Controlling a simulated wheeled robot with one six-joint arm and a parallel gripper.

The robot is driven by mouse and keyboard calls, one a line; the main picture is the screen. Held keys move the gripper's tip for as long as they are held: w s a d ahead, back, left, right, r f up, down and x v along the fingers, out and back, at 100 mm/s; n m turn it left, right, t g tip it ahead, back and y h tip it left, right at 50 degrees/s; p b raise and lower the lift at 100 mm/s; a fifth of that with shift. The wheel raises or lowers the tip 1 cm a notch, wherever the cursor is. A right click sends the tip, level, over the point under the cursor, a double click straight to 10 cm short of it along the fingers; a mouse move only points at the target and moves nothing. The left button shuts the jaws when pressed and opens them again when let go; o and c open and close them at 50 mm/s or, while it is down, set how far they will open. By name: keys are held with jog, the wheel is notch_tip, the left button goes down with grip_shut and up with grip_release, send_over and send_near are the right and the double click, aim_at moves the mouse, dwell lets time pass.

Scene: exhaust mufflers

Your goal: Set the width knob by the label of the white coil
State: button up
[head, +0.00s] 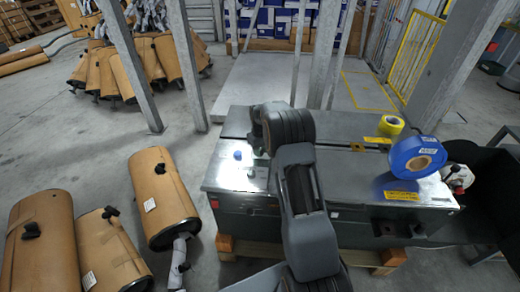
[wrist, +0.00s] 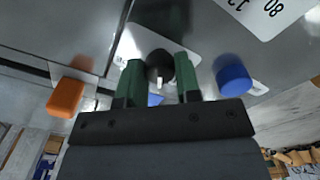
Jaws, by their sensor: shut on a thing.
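In the wrist view, a round black knob (wrist: 160,64) with a pale pointer mark sits on a white plate (wrist: 135,45). My gripper (wrist: 159,76) has its two green fingers on either side of the knob, closed on it. In the head view my arm hides most of the knob and gripper. A large blue coil (head: 418,157) with a white label stands on the grey machine top (head: 350,165); a smaller yellow coil (head: 391,125) is behind it. Label text on the coils is too small to read.
A blue button (wrist: 233,78) and an orange part (wrist: 66,97) flank the knob. A printed white plate (wrist: 262,14) is cut off at the top. Mufflers (head: 160,195) lie on the floor at left; a dark bin (head: 490,200) stands at right.

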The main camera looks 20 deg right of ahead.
jog(key=shift+w+r+n, duration=0.1)
jog(key=shift+n, duration=1.6)
jog(key=o, duration=0.9)
jog(key=shift+o, duration=0.2)
notch_tip(320, 180, up, 14)
jog(key=p, duration=0.1)
jog(key=shift+f, duration=0.2)
